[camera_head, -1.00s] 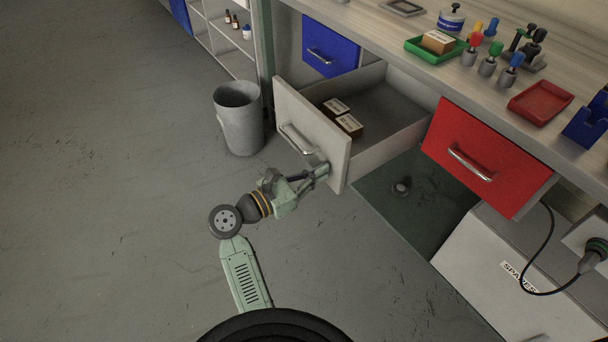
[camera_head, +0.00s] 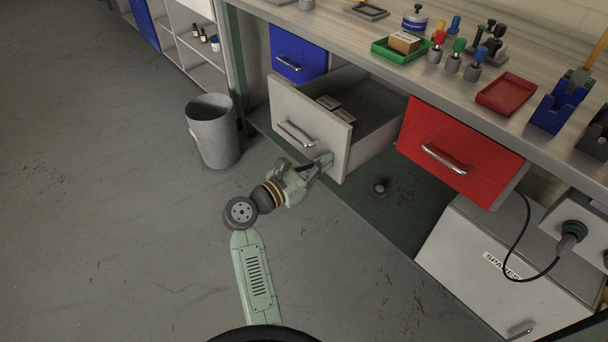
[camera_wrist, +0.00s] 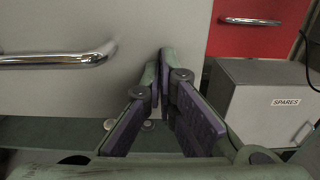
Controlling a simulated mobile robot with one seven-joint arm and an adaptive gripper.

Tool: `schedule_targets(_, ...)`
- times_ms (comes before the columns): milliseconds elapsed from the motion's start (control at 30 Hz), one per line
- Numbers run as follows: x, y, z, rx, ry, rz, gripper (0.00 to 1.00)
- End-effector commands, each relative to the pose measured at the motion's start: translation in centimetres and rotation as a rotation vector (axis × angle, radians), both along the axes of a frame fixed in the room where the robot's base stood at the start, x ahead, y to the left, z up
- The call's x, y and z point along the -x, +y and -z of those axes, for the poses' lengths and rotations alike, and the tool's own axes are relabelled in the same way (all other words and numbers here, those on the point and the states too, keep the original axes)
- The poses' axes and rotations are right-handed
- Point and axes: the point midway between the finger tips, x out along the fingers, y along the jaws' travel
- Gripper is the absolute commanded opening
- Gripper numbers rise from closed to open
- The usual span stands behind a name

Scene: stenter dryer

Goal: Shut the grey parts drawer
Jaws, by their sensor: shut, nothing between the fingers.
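The grey parts drawer (camera_head: 308,126) is pulled partway out of the bench, with small boxes inside (camera_head: 334,110). Its metal bar handle (camera_head: 296,134) crosses the front; the handle also shows at the upper left of the wrist view (camera_wrist: 60,58). My gripper (camera_head: 326,160) is at the lower right part of the drawer front, right of the handle. In the wrist view my gripper's fingertips (camera_wrist: 165,62) are together, empty, and against or very close to the drawer front (camera_wrist: 160,22); exact contact is hard to tell.
A red drawer (camera_head: 458,152) stands out to the right, above a white SPARES box (camera_head: 500,265). A blue drawer (camera_head: 298,54) is at the left. A grey bin (camera_head: 212,130) stands on the floor left of the grey drawer. The floor at left is clear.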

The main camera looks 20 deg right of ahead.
Motion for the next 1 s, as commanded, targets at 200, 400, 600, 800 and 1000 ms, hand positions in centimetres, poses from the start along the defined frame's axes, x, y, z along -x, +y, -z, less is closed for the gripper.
schedule_targets(200, -2.1, -6.0, 0.0, -0.001, -0.002, 0.005, 0.0)
schedule_targets(400, -4.0, -11.1, 0.0, -0.002, -0.002, 0.004, 0.0)
schedule_targets(600, -5.6, -15.6, 0.0, -0.002, -0.002, 0.002, 0.0)
schedule_targets(800, -6.8, -18.7, 0.0, -0.001, -0.001, 0.001, 0.0)
schedule_targets(1000, -7.3, -20.3, 0.0, -0.001, 0.0, 0.001, 0.0)
